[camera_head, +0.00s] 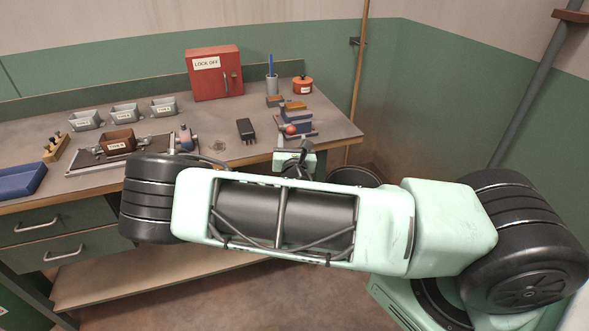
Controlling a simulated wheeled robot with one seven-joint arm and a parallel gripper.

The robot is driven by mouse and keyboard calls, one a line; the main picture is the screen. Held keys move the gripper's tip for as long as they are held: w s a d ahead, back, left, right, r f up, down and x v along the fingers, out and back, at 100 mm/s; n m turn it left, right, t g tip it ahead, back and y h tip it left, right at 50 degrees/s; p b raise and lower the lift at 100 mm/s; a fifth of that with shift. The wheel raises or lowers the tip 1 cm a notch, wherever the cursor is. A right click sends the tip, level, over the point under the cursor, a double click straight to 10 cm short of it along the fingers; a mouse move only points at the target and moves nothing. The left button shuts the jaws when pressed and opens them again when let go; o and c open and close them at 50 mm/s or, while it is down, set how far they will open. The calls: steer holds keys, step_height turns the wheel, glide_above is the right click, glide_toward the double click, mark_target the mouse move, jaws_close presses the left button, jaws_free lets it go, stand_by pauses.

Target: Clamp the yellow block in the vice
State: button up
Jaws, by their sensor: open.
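The blue vice (298,124) stands near the right end of the workbench, with a round red knob (290,130) at its front. A small yellow-orange block (294,106) shows at the top of the vice; I cannot tell whether it sits between the jaws or behind them. My gripper (303,148) is at the bench's front edge, just in front of the vice and apart from the block. It is small and partly hidden behind my arm. It is open, and I see nothing held in it.
A red lock-off box (215,73), pen cup (272,82), orange pot (302,85) and brown block (274,101) stand behind. A black device (246,130) lies left of the vice. Grey hoppers (125,114), a brown bin (117,142) and a blue tray (20,180) are farther left.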

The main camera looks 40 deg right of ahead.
steer(key=b+v, duration=0.2)
steer(key=v, duration=0.9)
steer(key=shift+s+a+b, duration=0.2)
steer(key=shift+s+b, duration=0.15)
